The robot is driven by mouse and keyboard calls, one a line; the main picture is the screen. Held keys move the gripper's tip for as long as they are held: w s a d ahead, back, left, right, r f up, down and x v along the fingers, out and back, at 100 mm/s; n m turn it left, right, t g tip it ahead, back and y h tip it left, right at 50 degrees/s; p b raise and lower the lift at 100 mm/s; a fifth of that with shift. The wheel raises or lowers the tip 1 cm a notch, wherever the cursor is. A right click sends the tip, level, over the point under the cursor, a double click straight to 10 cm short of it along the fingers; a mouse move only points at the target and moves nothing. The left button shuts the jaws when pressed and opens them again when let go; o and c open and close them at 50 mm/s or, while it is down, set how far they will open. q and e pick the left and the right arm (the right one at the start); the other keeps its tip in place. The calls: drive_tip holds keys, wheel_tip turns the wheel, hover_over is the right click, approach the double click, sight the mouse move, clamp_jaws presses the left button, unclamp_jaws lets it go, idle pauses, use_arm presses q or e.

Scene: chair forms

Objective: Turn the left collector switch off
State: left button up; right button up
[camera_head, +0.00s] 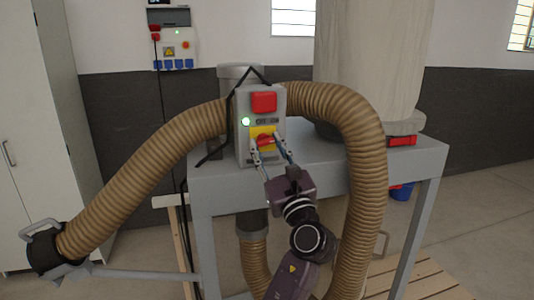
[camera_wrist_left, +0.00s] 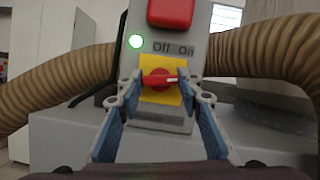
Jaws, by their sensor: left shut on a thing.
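The collector switch is a red rotary knob (camera_wrist_left: 160,79) on a yellow plate (camera_wrist_left: 151,95), on the front of a grey switch box (camera_head: 244,152). In the wrist view its handle lies about level, with a white mark towards the right end. The labels Off and On stand above it. A green lamp (camera_wrist_left: 136,41) at the upper left of the knob is lit. My left gripper (camera_head: 267,148) reaches up to the box, and its two blue-padded fingers (camera_wrist_left: 160,84) are shut on the knob, one on each side. My right gripper is not in view.
A red block-shaped button (camera_head: 263,102) sits above the knob. Ribbed brown hoses (camera_head: 150,172) curve out on both sides of the box. The box stands at a grey metal frame (camera_head: 420,165). A white cabinet (camera_head: 35,110) stands at the left.

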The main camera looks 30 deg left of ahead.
use_arm(q)
drive_tip(key=n+g+b, duration=0.1)
drive_tip(key=n+b, duration=0.1)
drive_tip(key=n, duration=0.1)
drive_tip(key=n+g+y+b, duration=0.1)
drive_tip(key=n+g, duration=0.1)
drive_tip(key=n, duration=0.1)
drive_tip(key=shift+w+d+f+n+b, duration=0.1)
drive_tip(key=shift+f+n+b, duration=0.05)
drive_tip(key=shift+n+b, duration=0.2)
drive_tip(key=n+g, duration=0.1)
drive_tip(key=n, duration=0.1)
drive_tip(key=n+g+b, duration=0.1)
drive_tip(key=n, duration=0.2)
drive_tip(key=n+g+b, duration=0.1)
drive_tip(key=n, duration=0.2)
drive_tip(key=shift+w+r+n+g+h, duration=0.1)
drive_tip(key=shift+r+n+g+h, duration=0.2)
drive_tip(key=shift+g+h, duration=0.1)
drive_tip(key=shift+r+n+g+h, duration=0.1)
drive_tip(key=shift+n+g+h, duration=0.4)
drive_tip(key=shift+n, duration=1.35)
drive_tip(key=o, duration=1.2)
drive_tip(key=shift+c, duration=0.2)
